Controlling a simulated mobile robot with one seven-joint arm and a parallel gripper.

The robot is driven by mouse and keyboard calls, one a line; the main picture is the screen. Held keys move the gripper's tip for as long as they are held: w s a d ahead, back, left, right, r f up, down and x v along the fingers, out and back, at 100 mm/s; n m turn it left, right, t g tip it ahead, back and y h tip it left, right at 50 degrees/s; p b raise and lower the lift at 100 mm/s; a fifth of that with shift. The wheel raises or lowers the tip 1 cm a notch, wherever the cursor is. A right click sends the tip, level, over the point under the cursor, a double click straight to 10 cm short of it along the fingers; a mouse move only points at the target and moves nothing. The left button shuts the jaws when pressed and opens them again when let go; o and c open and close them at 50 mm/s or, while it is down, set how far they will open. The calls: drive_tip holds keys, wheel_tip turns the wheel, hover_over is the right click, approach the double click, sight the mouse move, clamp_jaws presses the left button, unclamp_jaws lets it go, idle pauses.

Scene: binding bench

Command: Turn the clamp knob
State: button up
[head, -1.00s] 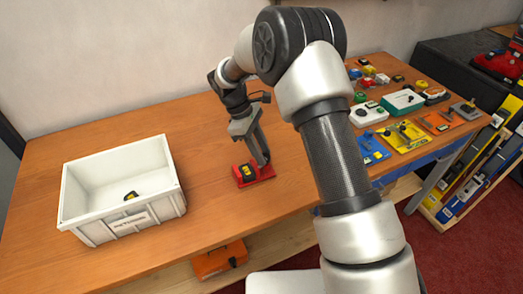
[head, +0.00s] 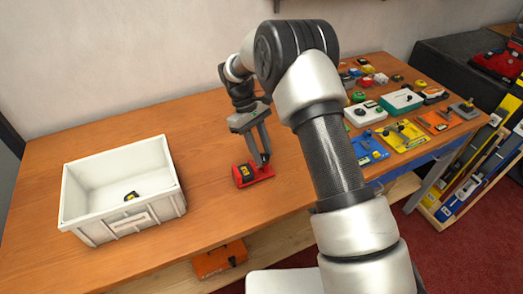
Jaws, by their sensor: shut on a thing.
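A small red clamp device (head: 259,179) with a black and yellow block on its left part sits on the wooden bench, right of the white bin. My gripper (head: 264,162) reaches down to the right end of this red device. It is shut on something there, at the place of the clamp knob. The knob itself is hidden by the fingers or too small to make out, so I cannot tell its angle.
A white bin (head: 151,214) with a small black and yellow item (head: 131,196) inside stands at the left. Several small devices, including a blue one (head: 371,152) and a yellow one (head: 403,137), crowd the bench's right side. Bare wood surrounds the red device.

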drive_tip(key=o, duration=1.1)
drive_tip(key=shift+c, duration=0.2)
drive_tip(key=shift+r, duration=0.1)
drive_tip(key=p+v, duration=0.1)
drive_tip(key=v, duration=1.6)
drive_tip(key=shift+r, duration=0.15)
